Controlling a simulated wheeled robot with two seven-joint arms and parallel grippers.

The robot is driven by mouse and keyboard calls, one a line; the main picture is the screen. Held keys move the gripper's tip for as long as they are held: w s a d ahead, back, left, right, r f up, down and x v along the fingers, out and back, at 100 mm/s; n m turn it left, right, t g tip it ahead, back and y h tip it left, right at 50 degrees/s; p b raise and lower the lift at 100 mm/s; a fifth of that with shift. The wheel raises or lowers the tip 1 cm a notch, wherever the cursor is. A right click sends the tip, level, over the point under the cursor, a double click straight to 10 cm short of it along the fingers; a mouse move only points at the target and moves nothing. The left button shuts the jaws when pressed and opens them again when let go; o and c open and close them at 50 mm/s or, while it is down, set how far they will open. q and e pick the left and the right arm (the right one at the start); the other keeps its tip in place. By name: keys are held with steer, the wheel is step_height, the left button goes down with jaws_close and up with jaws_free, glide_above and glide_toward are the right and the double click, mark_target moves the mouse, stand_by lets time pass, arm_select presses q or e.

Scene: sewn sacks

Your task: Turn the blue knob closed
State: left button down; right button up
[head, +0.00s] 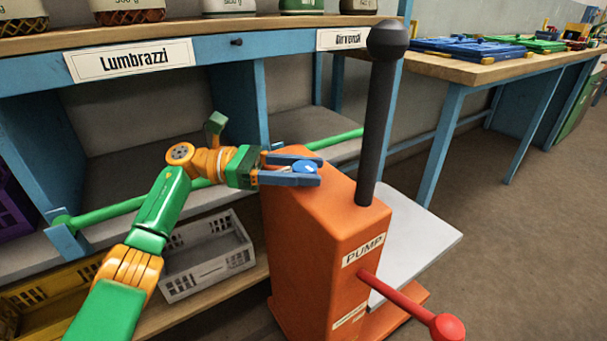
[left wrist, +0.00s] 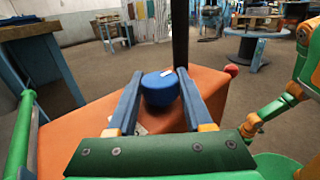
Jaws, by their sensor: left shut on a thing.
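The blue knob (head: 305,167) sits on the top of the orange pump box (head: 325,225), near its left side. A small white mark shows on the knob. My left gripper (head: 319,171) reaches in from the left, low over the box top, with its blue fingers on both sides of the knob. In the left wrist view the round knob (left wrist: 160,88) lies between the two fingers, which are shut on it. My right gripper shows in neither view.
A black lever (head: 377,120) with a round head stands up from the pump, right of the knob. A red handle (head: 410,305) sticks out of its front. A green bar (head: 335,139) runs behind the pump. A grey crate (head: 205,262) lies on the lower shelf.

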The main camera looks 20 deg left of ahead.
arm_select(q)
steer(key=shift+f+m+g, duration=0.2)
steer(key=shift+m+g, duration=0.3)
steer(key=shift+g, duration=0.3)
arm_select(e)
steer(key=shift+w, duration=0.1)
arm_select(q)
steer(key=shift+c, duration=1.5)
jaws_free()
steer(key=shift+d, duration=0.1)
steer(key=shift+r, duration=0.1)
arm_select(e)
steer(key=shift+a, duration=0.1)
